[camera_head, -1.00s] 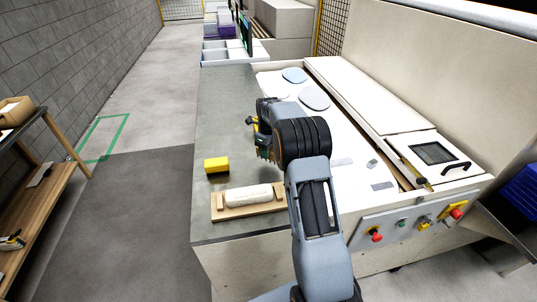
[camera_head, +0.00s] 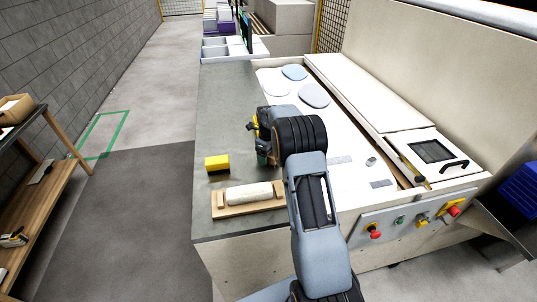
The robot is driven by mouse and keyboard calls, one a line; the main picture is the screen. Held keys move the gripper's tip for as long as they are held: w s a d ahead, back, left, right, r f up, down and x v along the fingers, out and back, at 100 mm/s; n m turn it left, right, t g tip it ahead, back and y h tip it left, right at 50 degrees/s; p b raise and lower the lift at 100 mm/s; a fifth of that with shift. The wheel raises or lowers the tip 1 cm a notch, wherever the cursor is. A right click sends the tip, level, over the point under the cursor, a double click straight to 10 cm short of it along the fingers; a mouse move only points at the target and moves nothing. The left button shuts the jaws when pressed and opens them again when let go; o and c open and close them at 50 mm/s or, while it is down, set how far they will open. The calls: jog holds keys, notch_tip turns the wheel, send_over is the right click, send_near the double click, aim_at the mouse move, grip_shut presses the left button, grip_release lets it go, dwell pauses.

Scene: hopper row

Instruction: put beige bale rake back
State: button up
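I cannot pick out the beige bale rake with certainty. My gripper (camera_head: 262,157) is over the grey worktop, behind the yellow block and left of the white panel. The dark, thick wrist of my arm covers most of it, so its fingertips and anything between them are hidden. A thin brownish rod with a dark yellow end (camera_head: 417,176) lies along the slot at the right of the white panel, by the hatch. A pale roll (camera_head: 249,194) rests on a wooden tray (camera_head: 222,211) at the near end of the worktop.
A yellow block (camera_head: 217,163) with a dark side stands on the grey worktop (camera_head: 222,110). Flat blue and grey ovals (camera_head: 314,95) lie on the white panel. A hatch with a black handle (camera_head: 437,155) and a control panel with buttons (camera_head: 410,222) are at right. A wooden shelf (camera_head: 45,205) stands left.

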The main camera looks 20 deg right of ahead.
notch_tip(320, 180, up, 12)
jog(key=b, duration=0.2)
jog(key=s+a+r+n+t, duration=0.2)
jog(key=s+a+r+n, duration=0.45)
jog(key=s+n, duration=0.25)
jog(key=s+a+f+n+t, duration=0.1)
jog(key=s+a+n, duration=0.1)
jog(key=s+n, duration=0.8)
jog(key=s+a+f+n+t, duration=0.1)
jog(key=s+a+f+n, duration=0.1)
jog(key=s+n, duration=0.8)
jog(key=shift+s+a+t, duration=0.3)
jog(key=shift+s+a, duration=0.3)
jog(key=shift+a, duration=0.15)
